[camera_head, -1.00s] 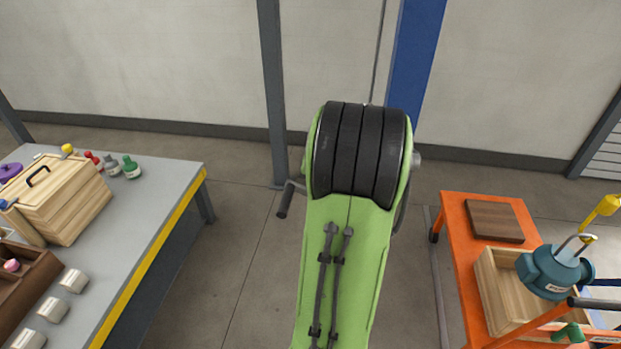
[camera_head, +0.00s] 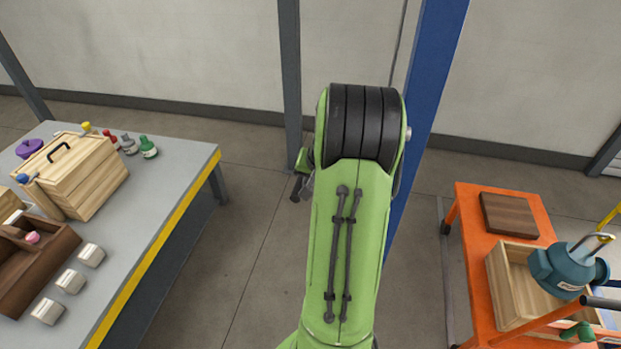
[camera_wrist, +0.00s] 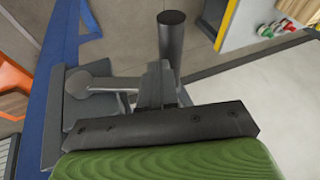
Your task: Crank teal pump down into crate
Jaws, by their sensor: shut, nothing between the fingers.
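The teal pump (camera_head: 563,270), with a metal lifting loop on top, shows at the right of the head view. It overlaps the right part of the pale wooden crate (camera_head: 507,291); I cannot tell its height above the crate floor. The dark crank handle (camera_head: 297,188) shows left of my green arm. In the wrist view the upright black crank handle (camera_wrist: 172,45) stands just beyond my gripper (camera_wrist: 160,128), with a grey crank arm at its left. My gripper is shut and empty; contact with the crank is unclear. My arm mostly hides the gripper in the head view.
The orange cart (camera_head: 478,262) carries the crate and a dark wooden board (camera_head: 508,215). A blue post (camera_head: 425,110) stands behind my arm. A grey table (camera_head: 150,215) at left holds wooden boxes and several small items. Bare floor lies between table and cart.

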